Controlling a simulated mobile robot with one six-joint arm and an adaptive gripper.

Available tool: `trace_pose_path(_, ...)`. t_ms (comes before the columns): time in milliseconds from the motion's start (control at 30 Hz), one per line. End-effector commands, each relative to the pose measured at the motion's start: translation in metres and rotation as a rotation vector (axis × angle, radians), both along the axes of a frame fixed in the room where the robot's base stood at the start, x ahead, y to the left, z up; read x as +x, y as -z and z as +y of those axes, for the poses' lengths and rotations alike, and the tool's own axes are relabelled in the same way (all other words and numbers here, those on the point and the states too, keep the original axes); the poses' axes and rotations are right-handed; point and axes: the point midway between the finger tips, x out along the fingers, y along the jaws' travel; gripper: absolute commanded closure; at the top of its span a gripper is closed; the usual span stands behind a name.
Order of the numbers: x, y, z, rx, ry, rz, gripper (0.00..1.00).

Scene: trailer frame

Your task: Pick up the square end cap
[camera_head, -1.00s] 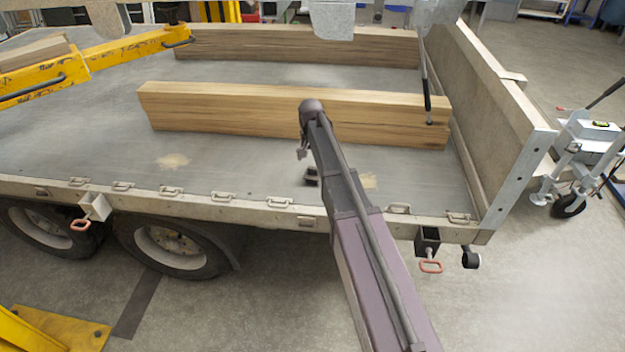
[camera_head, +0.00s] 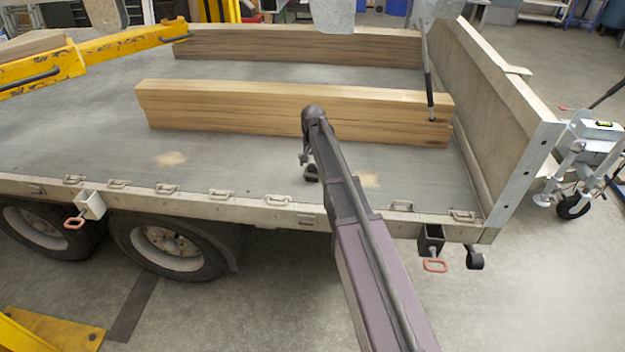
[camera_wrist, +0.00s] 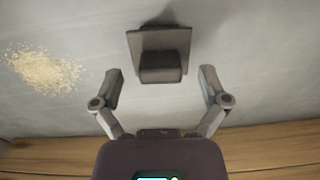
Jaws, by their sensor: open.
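The square end cap (camera_wrist: 160,42) is dark grey, with a flat square plate and a raised block on it. It lies on the grey trailer deck, and in the head view it is a small dark shape (camera_head: 311,173) beside my arm. My gripper (camera_wrist: 161,82) is open and empty. In the wrist view its two fingers stand apart, to the left and right of the cap's block, with the plate beyond the fingertips. In the head view my gripper (camera_head: 305,160) hangs just above the cap, partly hidden by my arm.
A long wooden beam (camera_head: 220,105) lies on the deck behind the cap, and another (camera_head: 290,47) lies farther back. The trailer's side rail (camera_head: 140,192) has several metal loops. A tall end board (camera_head: 490,110) stands at the right.

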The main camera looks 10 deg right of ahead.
Motion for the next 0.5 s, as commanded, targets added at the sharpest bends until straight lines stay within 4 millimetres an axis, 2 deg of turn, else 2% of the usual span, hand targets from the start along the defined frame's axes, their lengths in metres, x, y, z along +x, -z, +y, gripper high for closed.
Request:
trace_pose_path(133, 0.0, 0.0098, 0.0002, 0.0, 0.0, 0.0, 0.06)
trace_pose_path(500, -0.0001, 0.0104, 0.0004, 0.0, 0.0, 0.0, 0.06)
